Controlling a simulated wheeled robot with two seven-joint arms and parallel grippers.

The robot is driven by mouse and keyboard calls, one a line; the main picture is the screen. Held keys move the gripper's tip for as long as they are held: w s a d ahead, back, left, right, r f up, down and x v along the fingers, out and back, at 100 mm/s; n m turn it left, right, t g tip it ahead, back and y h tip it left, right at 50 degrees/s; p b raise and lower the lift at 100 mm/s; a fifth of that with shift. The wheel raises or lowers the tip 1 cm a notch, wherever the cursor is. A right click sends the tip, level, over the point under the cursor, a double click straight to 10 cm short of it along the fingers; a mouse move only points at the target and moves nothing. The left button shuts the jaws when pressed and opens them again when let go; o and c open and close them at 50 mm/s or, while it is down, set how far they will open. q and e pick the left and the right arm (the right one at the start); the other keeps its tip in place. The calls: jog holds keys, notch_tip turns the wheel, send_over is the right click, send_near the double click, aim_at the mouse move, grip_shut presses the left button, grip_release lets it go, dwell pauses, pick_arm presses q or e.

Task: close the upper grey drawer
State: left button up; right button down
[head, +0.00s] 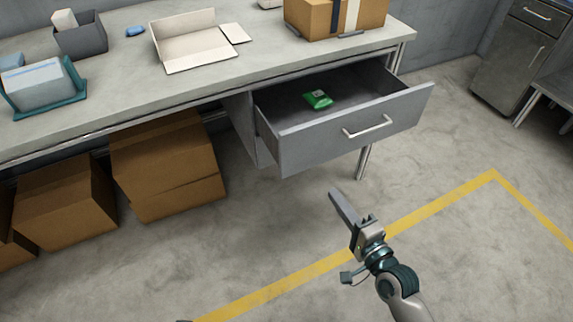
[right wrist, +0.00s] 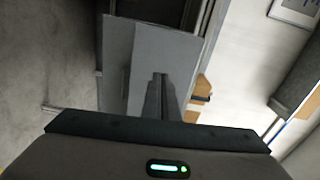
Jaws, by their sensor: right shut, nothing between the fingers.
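The grey drawer (head: 355,133) under the workbench is pulled well out, with a pale bar handle (head: 368,127) on its front. A small green packet (head: 318,99) lies inside it. My right gripper (head: 334,193) is in front of and below the drawer front, apart from it in the head view, with its fingers shut and empty, pointing up toward the drawer. In the right wrist view the shut fingers (right wrist: 160,80) show against a grey panel (right wrist: 118,50), which looks like the drawer's front.
The workbench top (head: 130,90) carries an open cream box (head: 190,50), a cardboard box (head: 310,20) and a grey bin (head: 82,38). Cardboard boxes (head: 165,165) stand on the floor beneath it. A yellow line (head: 440,212) crosses the otherwise clear floor before the drawer.

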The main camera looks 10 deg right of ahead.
aim_at(302, 148)
pick_arm(q)
jog(key=shift+a+r, duration=0.25)
jog(key=shift+r, duration=0.35)
pick_arm(e)
jog(key=shift+a+r+t+y, duration=0.15)
jog(key=shift+a+r, duration=0.1)
jog(key=shift+r, duration=0.35)
jog(key=shift+a+r+t+y, duration=0.15)
jog(key=shift+a+r, duration=0.05)
jog(key=shift+r, duration=0.4)
jog(key=x, duration=1.3)
jog(key=shift+w+f, duration=0.1)
pick_arm(q)
jog(key=shift+f, duration=0.45)
pick_arm(e)
jog(key=shift+w+a, duration=0.2)
jog(key=shift+w, duration=0.15)
